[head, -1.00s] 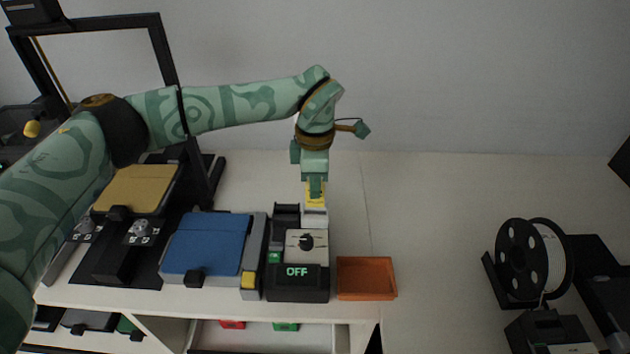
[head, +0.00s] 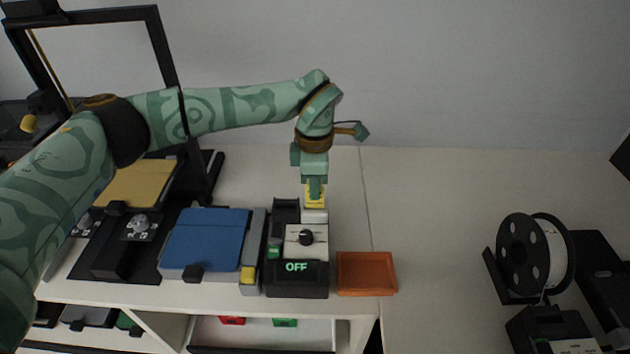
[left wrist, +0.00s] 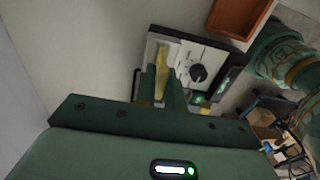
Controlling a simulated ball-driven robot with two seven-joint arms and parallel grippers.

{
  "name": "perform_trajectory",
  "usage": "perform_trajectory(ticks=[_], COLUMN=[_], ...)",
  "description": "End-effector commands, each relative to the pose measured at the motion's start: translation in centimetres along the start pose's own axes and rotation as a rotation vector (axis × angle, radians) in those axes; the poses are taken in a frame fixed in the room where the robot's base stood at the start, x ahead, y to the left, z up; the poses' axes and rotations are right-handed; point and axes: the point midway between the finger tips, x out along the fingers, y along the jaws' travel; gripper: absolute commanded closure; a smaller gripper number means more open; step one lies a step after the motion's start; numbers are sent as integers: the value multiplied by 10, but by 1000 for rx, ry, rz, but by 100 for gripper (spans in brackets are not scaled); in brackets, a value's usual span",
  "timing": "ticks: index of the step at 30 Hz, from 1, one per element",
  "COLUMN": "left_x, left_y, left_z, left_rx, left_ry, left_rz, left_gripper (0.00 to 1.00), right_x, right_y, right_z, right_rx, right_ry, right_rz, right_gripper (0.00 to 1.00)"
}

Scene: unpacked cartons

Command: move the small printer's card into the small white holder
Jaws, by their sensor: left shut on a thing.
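My left gripper (head: 315,190) is shut on a yellow card (head: 315,202), behind the dark control box that reads OFF (head: 297,267). The card is upright at the small white holder (head: 314,216), which shows just below it. I cannot tell whether the card's lower edge is inside the holder or just above it. In the left wrist view, the fingers (left wrist: 168,84) have the yellow card (left wrist: 160,80) between them, beside the white panel with a black knob (left wrist: 198,73). The fingers hide part of the card and the holder's opening. My right gripper is not in view.
The small printer with a blue bed (head: 207,240) stands left of the control box. An orange tray (head: 366,274) sits to its right. A larger printer with a yellow bed (head: 137,186) is further left. A spool (head: 522,256) stands far right. The white top behind the tray is clear.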

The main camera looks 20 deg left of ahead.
Motion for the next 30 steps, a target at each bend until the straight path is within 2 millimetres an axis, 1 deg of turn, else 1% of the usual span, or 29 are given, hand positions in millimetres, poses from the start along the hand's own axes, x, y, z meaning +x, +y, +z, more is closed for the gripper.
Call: perform_trajectory(ticks=[17, 18, 20, 21, 28, 30], left_x=[18, 18, 18, 18, 17, 14], left_y=[0, 0, 0, 0, 0, 0], left_z=[0, 0, 0, 0, 0, 0], left_rx=[1, 1, 1, 1, 1, 0], left_ry=[1, 0, 0, 0, 0, 0], left_rz=[-1, -1, 0, 0, 0, 1], left_gripper=[100, 84, 67, 64, 64, 64], right_x=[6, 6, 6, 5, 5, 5], right_y=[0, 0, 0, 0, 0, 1], right_z=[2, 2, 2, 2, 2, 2], right_rx=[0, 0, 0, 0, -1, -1], right_ry=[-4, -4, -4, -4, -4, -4], right_rz=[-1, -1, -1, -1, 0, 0], right_gripper=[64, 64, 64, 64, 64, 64])
